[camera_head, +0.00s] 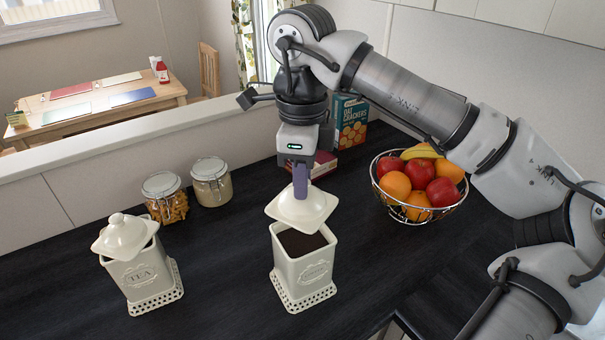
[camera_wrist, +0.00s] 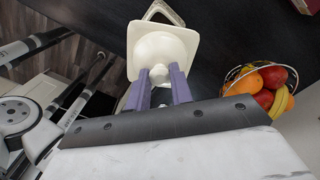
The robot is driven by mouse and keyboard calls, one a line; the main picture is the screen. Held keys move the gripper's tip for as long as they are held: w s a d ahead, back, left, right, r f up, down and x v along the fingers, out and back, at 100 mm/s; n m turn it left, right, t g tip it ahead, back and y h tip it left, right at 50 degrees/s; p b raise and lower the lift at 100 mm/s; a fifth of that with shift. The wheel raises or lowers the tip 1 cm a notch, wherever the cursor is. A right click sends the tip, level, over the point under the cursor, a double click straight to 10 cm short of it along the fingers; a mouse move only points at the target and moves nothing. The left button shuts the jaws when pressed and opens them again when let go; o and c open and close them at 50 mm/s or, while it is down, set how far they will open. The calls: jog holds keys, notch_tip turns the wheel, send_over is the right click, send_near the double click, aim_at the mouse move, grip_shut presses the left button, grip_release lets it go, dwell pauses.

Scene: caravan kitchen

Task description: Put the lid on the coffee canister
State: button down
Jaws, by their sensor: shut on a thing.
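The coffee canister (camera_head: 304,270) is cream, square and stands upright on the dark counter, open, with dark grounds showing inside. Its cream lid (camera_head: 302,208) is held over its far part, so the near part of the opening shows. The lid appears above the rim and a little tilted; I cannot tell whether it touches. My gripper (camera_head: 300,190) is shut on the lid's knob from above. In the wrist view my fingers (camera_wrist: 160,85) pinch the knob of the lid (camera_wrist: 172,45), and part of the canister (camera_wrist: 165,12) shows beyond it.
The tea canister (camera_head: 138,276) stands at left with its own lid (camera_head: 125,235) tilted on top. Two glass jars (camera_head: 165,197) (camera_head: 211,182) stand behind. The counter around the coffee canister is clear.

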aim_at(302, 203)
jog(key=shift+w+f, duration=0.15)
jog(key=shift+f+b, duration=0.55)
jog(key=shift+f, duration=0.35)
jog(key=shift+f+b, duration=1)
jog(key=shift+f, duration=0.8)
jog(key=shift+b, duration=0.4)
jog(key=shift+f+b, duration=0.55)
jog(key=shift+f, duration=0.05)
jog(key=c, duration=1.5)
grip_release()
jog(key=shift+r, duration=0.1)
jog(key=shift+r+p, duration=2.55)
jog(key=shift+r, duration=2.9)
